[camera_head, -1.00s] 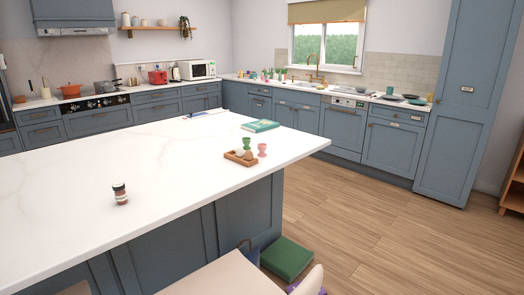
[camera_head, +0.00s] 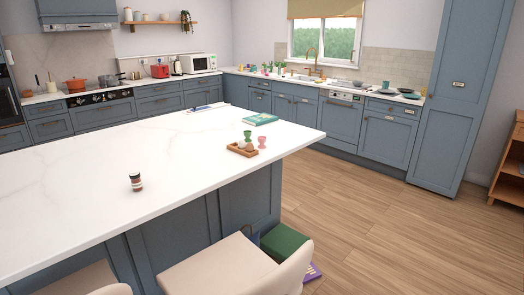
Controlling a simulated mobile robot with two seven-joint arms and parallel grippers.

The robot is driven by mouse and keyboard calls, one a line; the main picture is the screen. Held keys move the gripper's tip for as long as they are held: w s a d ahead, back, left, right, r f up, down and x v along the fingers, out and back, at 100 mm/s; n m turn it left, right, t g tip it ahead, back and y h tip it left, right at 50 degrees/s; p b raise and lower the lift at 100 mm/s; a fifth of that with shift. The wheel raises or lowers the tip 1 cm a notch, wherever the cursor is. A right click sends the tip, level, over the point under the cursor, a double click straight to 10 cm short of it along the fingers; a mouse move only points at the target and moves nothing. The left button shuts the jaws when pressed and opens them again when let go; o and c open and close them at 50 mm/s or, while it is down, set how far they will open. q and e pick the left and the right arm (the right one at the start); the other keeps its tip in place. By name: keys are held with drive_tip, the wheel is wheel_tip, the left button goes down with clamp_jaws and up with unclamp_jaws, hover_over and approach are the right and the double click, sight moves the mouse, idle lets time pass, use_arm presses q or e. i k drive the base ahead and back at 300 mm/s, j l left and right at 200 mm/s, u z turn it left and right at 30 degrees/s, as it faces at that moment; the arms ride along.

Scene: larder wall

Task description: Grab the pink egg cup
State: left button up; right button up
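The pink egg cup (camera_head: 262,142) stands upright on the white island top (camera_head: 150,150), near its right end. A green egg cup (camera_head: 247,135) stands just behind and to the left of it. A small wooden tray (camera_head: 243,152) with what look like eggs lies in front of them, to the left of the pink cup. Neither of my grippers shows in the head view.
A spice jar (camera_head: 136,181) stands nearer on the island. Wooden floor (camera_head: 370,215) to the right is clear.

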sight(261, 140)
drive_tip(key=k+j+u, duration=0.2)
drive_tip(key=k, duration=0.65)
drive_tip(key=u, duration=1.45)
drive_tip(key=l+u, duration=0.25)
drive_tip(key=u, duration=0.15)
drive_tip(key=k+l+u, duration=0.1)
drive_tip(key=l+u, duration=0.15)
drive_tip(key=u, duration=0.2)
drive_tip(key=k+l, duration=0.15)
drive_tip(key=l, duration=0.45)
drive_tip(key=k+l, duration=0.1)
drive_tip(key=l, duration=0.45)
drive_tip(key=k+l, duration=0.15)
drive_tip(key=l, duration=0.45)
drive_tip(key=k+l, duration=0.1)
drive_tip(key=l, duration=0.45)
drive_tip(key=k+l, duration=0.15)
drive_tip(key=l, duration=0.45)
drive_tip(key=k+l, duration=0.1)
drive_tip(key=l, duration=0.45)
drive_tip(key=k+l, duration=0.15)
drive_tip(key=l, duration=0.45)
drive_tip(key=k+l, duration=0.1)
drive_tip(key=l, duration=0.45)
